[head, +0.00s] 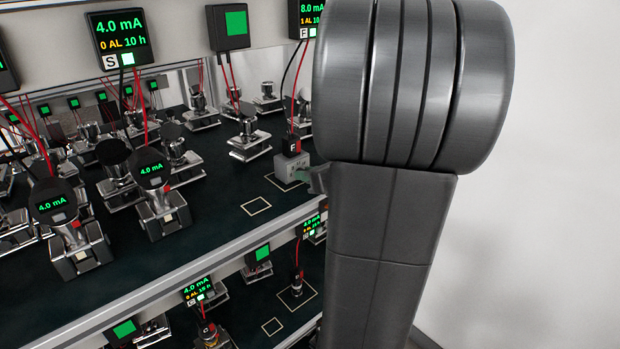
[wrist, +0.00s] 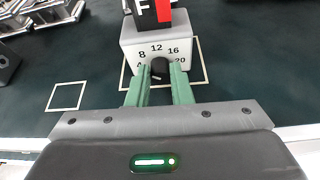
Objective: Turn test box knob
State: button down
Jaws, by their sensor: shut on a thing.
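The test box (wrist: 133,52) is a light grey block with a dial marked 8, 12, 16 and 20, and a partly hidden 4, on its front. A black plug marked F with a red side (wrist: 152,12) sits on its top. The round black knob (wrist: 160,68) is in the middle of the dial. My gripper (wrist: 160,80) has green fingers, shut on the knob from the front. In the head view the test box (head: 290,168) stands on the upper shelf, and my arm hides part of the gripper.
Silver transmitters, one with a 4.0 mA display (head: 152,172), crowd the shelf to the left. Red and black wires hang from the display marked F (head: 311,18) to the plug. An empty white square outline (head: 256,206) lies left of the box. A lower shelf (head: 250,308) holds more devices.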

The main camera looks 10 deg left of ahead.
jog(key=n+b, duration=0.1)
jog(key=n+t+b, duration=0.1)
jog(key=b, duration=0.1)
jog(key=n+t+h+b, duration=0.1)
jog(key=b, duration=0.1)
jog(key=shift+s+a+f+n, duration=0.2)
jog(key=shift+s+f+n, duration=0.05)
jog(key=shift+n, duration=0.05)
jog(key=shift+r+n+t+h+b, duration=0.1)
jog(key=shift+n+t+h+b, duration=0.2)
jog(key=shift+n+t+b, duration=0.55)
jog(key=shift+s+g, duration=0.1)
jog(key=shift+g, duration=0.15)
jog(key=c, duration=1.6)
grip_release()
jog(key=shift+o, duration=0.2)
jog(key=shift+r, duration=0.1)
jog(key=p+v, duration=0.2)
jog(key=v, duration=1.1)
jog(key=shift+s+d, duration=0.25)
